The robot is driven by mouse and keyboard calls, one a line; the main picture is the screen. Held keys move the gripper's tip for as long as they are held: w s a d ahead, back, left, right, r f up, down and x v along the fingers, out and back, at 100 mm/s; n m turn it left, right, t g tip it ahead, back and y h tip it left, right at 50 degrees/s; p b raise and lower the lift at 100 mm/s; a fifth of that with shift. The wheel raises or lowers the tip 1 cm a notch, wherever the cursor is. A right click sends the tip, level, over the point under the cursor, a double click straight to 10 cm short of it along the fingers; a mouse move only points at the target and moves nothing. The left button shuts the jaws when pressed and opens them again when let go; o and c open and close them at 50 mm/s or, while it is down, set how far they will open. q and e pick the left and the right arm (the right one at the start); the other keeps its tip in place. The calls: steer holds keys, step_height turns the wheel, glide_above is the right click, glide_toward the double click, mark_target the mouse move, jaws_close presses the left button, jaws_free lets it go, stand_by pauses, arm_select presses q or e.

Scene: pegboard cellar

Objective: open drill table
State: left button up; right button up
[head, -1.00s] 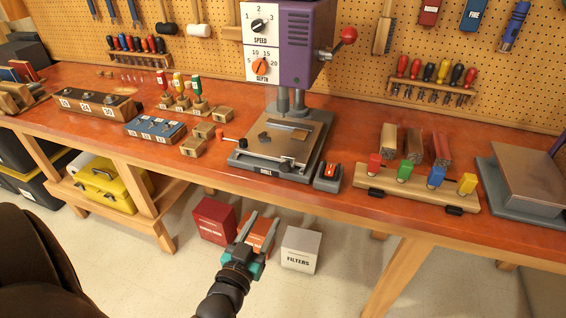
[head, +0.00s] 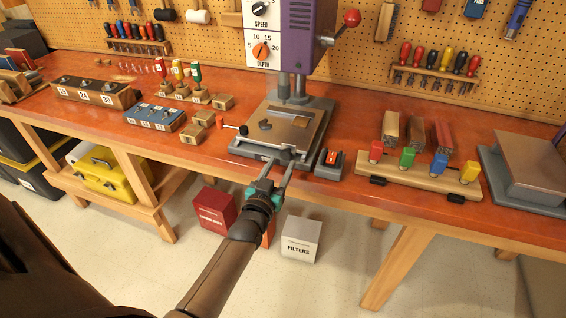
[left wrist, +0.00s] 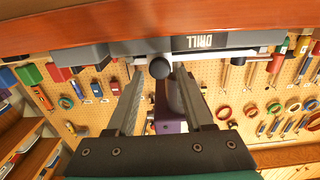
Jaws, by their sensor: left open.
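The drill press is purple and white, with its drill table (head: 303,133), a flat metal plate, on a grey base on the bench. A dark round knob (left wrist: 160,68) sticks out of the table's front edge, beside the DRILL label (left wrist: 195,42) in the left wrist view. My left gripper (head: 277,166) is at the front of the table, just over the bench edge. Its fingers are open, and in the left wrist view the knob shows between the fingertips (left wrist: 159,76). I cannot tell whether they touch it. My right gripper is not in view.
A small dark box with a red top (head: 329,160) stands just right of the drill base. A rack of coloured blocks (head: 415,180) is farther right. A white FILTERS box (head: 300,240) sits below the bench.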

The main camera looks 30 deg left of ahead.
arm_select(q)
steer(key=shift+x, duration=1.25)
jaws_close()
stand_by(0.6)
